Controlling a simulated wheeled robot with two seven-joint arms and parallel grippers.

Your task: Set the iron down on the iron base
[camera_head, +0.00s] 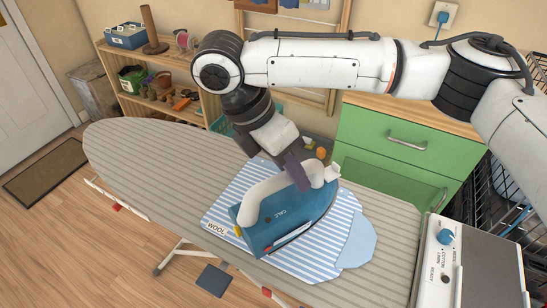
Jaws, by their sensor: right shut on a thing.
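The iron (280,220) has a blue body and a white handle. It is over the blue-and-white striped cloth (325,255) on the ironing board; I cannot tell whether it rests on the cloth or is just above it. My right gripper (297,172) comes down from above and is shut on the iron's handle. Its fingers partly hide the handle. The iron base (448,262) stands at the lower right, a pale box with a blue knob, lettering and a grey top plate (492,275). The plate looks empty. My left gripper is not in view.
The grey striped ironing board (150,165) is bare at its left. A green drawer cabinet (385,150) stands behind it on the right, near a dark wire rack (490,195). Wooden shelves (155,80) with small items stand at the back left.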

